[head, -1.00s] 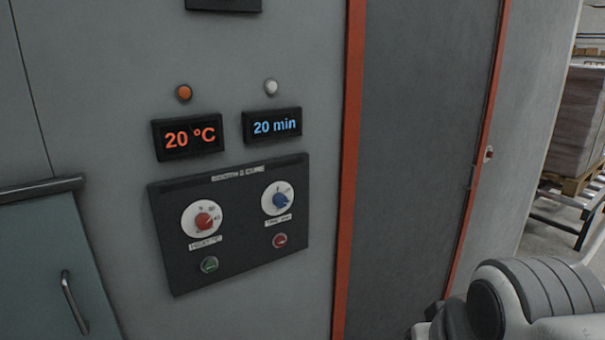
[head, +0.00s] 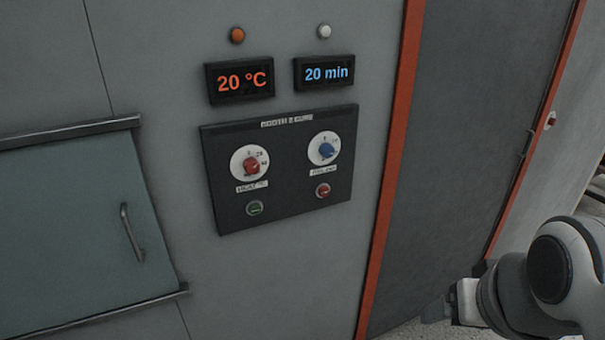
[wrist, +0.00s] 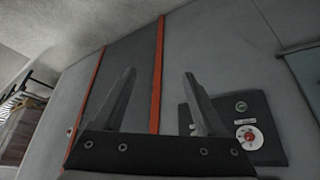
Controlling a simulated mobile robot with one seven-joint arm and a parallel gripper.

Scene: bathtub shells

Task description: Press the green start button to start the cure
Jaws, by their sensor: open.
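The green start button (head: 254,208) is at the lower left of the black control panel (head: 285,205), below the red heat knob (head: 251,165). A red button (head: 322,190) is at the panel's lower right, below the blue time knob (head: 324,149). In the wrist view the green button (wrist: 241,106) and red knob (wrist: 249,138) show to the right of my fingers. My gripper (wrist: 160,82) is open and empty, its two fingers apart and clear of the panel. In the head view my arm is at the lower right, with the fingers not clearly visible.
Displays above the panel read 20 °C (head: 240,81) and 20 min (head: 324,73), with an orange lamp (head: 237,35) and a pale lamp (head: 324,32) above. A teal hatch (head: 70,235) with a handle is at left. An orange-edged dark door (head: 465,130) stands at right.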

